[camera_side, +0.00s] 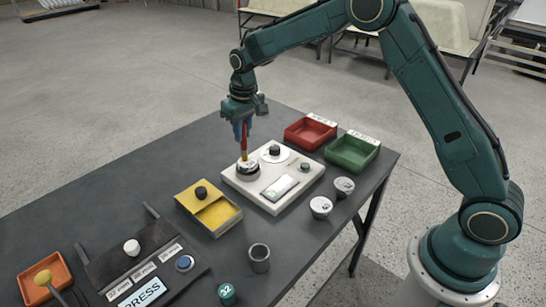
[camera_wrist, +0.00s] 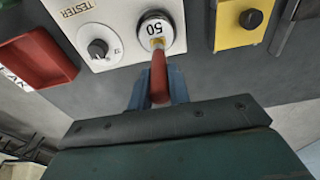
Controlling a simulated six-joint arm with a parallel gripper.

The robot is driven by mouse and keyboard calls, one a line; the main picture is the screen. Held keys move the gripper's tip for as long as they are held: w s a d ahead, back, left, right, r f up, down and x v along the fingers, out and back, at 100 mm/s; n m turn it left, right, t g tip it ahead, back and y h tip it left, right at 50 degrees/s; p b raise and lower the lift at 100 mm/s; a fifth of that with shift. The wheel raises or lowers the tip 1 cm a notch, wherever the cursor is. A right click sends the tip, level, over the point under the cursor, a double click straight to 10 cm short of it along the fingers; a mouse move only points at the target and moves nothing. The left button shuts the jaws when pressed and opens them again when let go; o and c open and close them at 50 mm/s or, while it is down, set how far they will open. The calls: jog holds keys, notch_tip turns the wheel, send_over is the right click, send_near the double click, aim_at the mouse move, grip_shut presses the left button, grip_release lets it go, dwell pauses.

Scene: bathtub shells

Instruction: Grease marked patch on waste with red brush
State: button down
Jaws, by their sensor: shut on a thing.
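My gripper (camera_side: 243,123) points down over the white tester and is shut on the red brush (camera_side: 244,134). In the wrist view its blue fingers (camera_wrist: 158,96) flank the red handle (camera_wrist: 158,74). The brush's yellowish tip (camera_side: 244,156) points down at a round waste with a white top and dark side (camera_side: 248,169), which sits on the left part of the tester. The waste's top (camera_wrist: 152,27) reads "50" in the wrist view. The tip overlaps its near edge; whether it touches is unclear. I cannot make out the marked patch; the brush may cover it.
The tester (camera_side: 262,200) has a black knob (camera_side: 274,150) close to the brush. Red (camera_side: 300,140) and green (camera_side: 352,158) trays stand behind right. A yellow box (camera_side: 228,222), a press (camera_side: 110,268) and an orange tray (camera_side: 28,285) stand left. Two cups (camera_side: 320,208) sit at right.

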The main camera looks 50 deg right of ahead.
notch_tip(320, 180, up, 8)
jog(key=a, duration=0.2)
dwell(1.1)
dwell(0.5)
